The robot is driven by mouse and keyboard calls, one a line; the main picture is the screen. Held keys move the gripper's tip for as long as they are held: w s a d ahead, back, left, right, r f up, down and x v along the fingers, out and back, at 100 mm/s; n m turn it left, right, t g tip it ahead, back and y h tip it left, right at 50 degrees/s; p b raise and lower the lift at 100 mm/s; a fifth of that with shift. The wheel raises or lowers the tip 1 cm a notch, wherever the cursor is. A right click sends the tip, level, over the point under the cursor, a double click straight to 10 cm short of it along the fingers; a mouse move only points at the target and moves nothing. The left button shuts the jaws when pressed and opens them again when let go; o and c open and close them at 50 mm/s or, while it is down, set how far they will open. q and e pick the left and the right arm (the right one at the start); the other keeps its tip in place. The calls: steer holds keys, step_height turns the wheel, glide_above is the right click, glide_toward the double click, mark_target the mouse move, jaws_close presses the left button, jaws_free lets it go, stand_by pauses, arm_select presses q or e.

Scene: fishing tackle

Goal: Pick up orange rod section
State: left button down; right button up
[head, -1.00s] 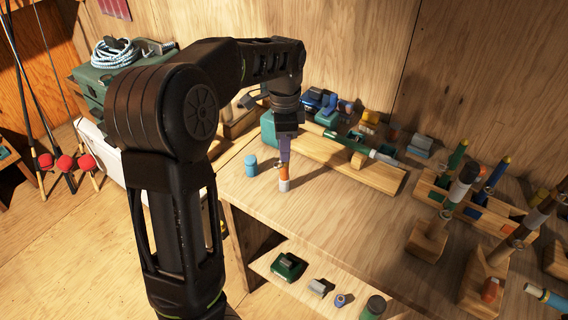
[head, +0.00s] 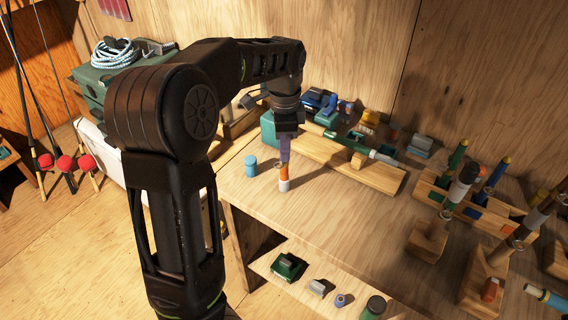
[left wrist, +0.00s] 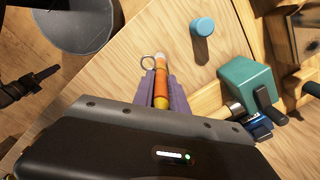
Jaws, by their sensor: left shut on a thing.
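The orange rod section (head: 284,174) stands upright on the wooden bench top, near its front edge, with a white lower end. My left gripper (head: 284,158) comes down from above and is shut on its upper part. In the left wrist view the orange rod section (left wrist: 161,75) lies between the two purple fingers of my left gripper (left wrist: 159,92), with a metal ring at its side and a white tip beyond. My right gripper is not in view.
A blue cylinder (head: 251,166) stands just left of the rod section. A long wooden rest (head: 340,163) with a green rod lies behind it. Wooden stands with rods (head: 428,238) fill the right. A lower shelf (head: 262,266) holds small parts. Bench space right of the rod section is clear.

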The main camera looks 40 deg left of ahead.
arm_select(q)
step_height(320, 180, up, 7)
steer(key=shift+b, duration=0.35)
step_height(320, 180, up, 2)
steer(key=shift+r+p, duration=0.1)
steer(key=shift+p, duration=0.65)
steer(key=shift+r+p, duration=0.45)
steer(key=shift+p, duration=0.05)
steer(key=shift+f, duration=0.15)
